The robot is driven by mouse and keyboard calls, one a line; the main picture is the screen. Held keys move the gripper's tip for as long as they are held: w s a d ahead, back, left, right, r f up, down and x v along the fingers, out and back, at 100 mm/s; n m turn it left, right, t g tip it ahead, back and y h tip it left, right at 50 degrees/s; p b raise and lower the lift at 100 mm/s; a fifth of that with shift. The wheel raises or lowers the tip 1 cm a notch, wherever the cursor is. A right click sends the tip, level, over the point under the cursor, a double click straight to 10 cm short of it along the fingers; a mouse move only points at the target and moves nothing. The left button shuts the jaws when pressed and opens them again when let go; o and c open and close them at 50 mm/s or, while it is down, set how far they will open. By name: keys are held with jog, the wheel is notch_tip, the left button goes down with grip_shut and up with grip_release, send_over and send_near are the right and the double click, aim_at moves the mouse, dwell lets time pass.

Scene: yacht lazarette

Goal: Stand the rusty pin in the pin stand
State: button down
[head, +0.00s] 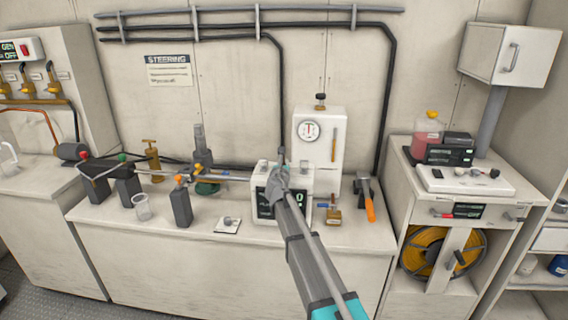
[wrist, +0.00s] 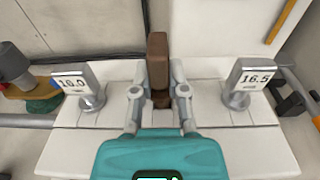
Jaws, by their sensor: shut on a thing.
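The rusty pin (wrist: 158,58) is a brown, block-like upright piece in the wrist view, between the fingers of my gripper (wrist: 159,82). The fingers are shut on it. It is over or against a white unit (wrist: 222,145) with seams across its top. I cannot tell whether its lower end is in a hole or above the surface. In the head view my gripper (head: 279,168) is above the white box (head: 299,185) with a dark display on the bench, and the arm hides part of that box. I cannot surely tell which thing is the pin stand.
Grey posts with tags reading 16.0 (wrist: 72,84) and 16.5 (wrist: 250,79) flank the fingers. A white gauge cabinet (head: 319,145) stands behind.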

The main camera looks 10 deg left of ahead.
jog(key=shift+s+d+f, duration=0.2)
jog(key=shift+s+f, duration=0.1)
jog(key=shift+s, duration=0.2)
jog(key=shift+s+d+f, duration=0.2)
jog(key=shift+s+f, duration=0.05)
jog(key=shift+s, duration=0.25)
jog(key=c, duration=0.6)
grip_release()
jog(key=shift+r, duration=0.15)
jog(key=shift+w+a+r+p, duration=0.15)
jog(key=shift+w+r+p, duration=0.15)
jog(key=shift+p, duration=0.45)
jog(key=shift+w+r+p, duration=0.1)
jog(key=shift+w+p, duration=0.05)
jog(key=shift+p, duration=0.2)
jog(key=r+p, duration=0.1)
jog(key=w+r+p, duration=0.1)
jog(key=r+p, duration=0.1)
jog(key=shift+a+r, duration=0.15)
jog(key=shift+a, duration=0.05)
notch_tip(320, 180, up, 7)
jog(key=p, duration=0.6)
jog(key=shift+w+r, duration=0.1)
jog(key=shift+w, duration=0.05)
